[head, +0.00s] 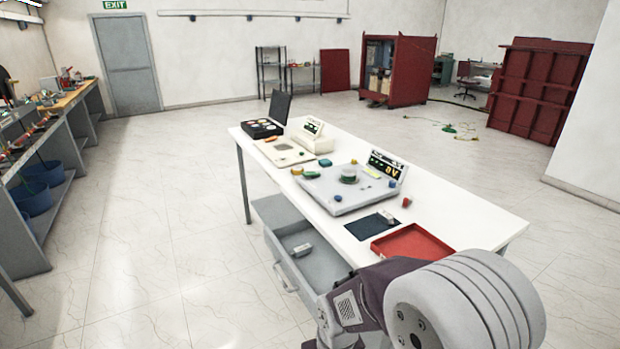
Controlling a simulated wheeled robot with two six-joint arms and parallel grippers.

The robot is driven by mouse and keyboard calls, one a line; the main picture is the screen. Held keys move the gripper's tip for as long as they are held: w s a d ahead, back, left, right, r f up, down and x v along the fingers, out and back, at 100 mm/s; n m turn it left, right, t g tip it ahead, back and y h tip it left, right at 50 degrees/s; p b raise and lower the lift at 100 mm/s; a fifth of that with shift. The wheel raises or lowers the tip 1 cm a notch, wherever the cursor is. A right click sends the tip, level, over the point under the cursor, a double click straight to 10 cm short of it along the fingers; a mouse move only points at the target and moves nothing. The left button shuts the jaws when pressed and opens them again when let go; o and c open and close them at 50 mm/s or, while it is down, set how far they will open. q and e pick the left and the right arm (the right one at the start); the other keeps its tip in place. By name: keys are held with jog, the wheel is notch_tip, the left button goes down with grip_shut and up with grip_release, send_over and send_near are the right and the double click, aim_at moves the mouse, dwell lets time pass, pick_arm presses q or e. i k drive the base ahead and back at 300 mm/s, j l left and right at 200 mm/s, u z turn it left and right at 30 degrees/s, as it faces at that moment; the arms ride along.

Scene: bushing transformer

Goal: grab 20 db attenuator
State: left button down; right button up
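No part is clearly readable as a 20 dB attenuator at this size. A small grey metallic piece (302,250) lies in the open drawer (284,229) under the white table. Another small light piece (387,217) is at the right end of a dark mat (369,225) on the table. Either could be the attenuator, but I cannot tell which. My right arm comes in at the lower right, in front of the table's near corner, and its fingers are not visible. My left arm and gripper are not in view.
The white table (468,204) carries a grey instrument panel (345,190), a beige instrument (311,138), an open black case (262,128) and a red tray (412,245). The drawer sticks out on the left. The floor left of the table is clear up to a workbench.

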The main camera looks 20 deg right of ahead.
aim_at(385, 216)
jog(key=z, duration=1.35)
